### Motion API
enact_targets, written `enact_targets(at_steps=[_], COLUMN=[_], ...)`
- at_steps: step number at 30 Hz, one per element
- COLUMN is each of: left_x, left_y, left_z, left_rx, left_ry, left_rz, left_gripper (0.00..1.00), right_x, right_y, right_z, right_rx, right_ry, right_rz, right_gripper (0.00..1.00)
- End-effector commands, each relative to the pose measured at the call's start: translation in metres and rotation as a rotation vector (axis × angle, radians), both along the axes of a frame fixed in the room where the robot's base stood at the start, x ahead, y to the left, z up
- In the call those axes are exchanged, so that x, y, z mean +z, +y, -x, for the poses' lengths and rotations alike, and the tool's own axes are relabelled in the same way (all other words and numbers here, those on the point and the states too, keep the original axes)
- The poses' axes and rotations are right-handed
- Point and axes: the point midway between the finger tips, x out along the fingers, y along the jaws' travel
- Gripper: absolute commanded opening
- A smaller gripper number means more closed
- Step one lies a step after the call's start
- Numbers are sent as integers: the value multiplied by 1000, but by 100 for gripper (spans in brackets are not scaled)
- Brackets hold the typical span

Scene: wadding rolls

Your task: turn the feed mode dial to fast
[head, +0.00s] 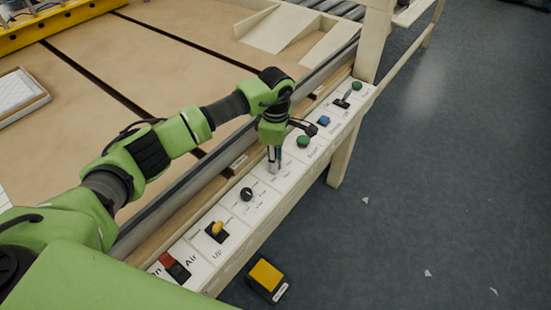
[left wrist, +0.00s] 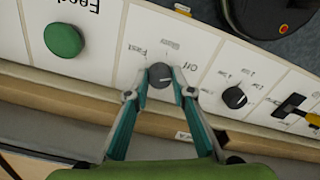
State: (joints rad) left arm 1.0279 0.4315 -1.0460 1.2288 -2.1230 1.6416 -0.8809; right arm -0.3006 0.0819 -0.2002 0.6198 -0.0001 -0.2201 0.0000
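The feed mode dial (left wrist: 160,76) is a small dark round knob on the white control panel (left wrist: 290,82), with a "Fast" label and other small lettering around it. It shows in the left wrist view; in the head view my gripper hides it. My left gripper (head: 274,166) points down onto the panel. In the left wrist view the fingertips of this gripper (left wrist: 161,73) sit on both sides of the knob and appear to touch it. A pale mark shows on the knob, but I cannot read its setting surely. My right gripper is out of view.
A second black dial (head: 247,194) and a yellow lever switch (head: 216,230) lie nearer along the panel. A green button (head: 303,141), a blue button (head: 324,121) and a black lever (head: 342,102) lie farther. A yellow-topped pedal (head: 266,276) is on the floor.

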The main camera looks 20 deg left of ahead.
Motion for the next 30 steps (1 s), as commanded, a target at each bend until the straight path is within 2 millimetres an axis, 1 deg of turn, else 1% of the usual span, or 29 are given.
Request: enact_targets(at_steps=[8,14,30], left_x=[0,0,-1], left_y=[0,1,1], left_z=[0,-1,-1], left_rx=[36,140,632], left_ry=[-1,-2,-3], left_rz=[0,-1,0], left_gripper=[1,1,1], right_x=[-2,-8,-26], right_y=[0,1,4], right_z=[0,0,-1], right_rx=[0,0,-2], right_ry=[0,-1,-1], right_rz=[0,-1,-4], right_gripper=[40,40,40])
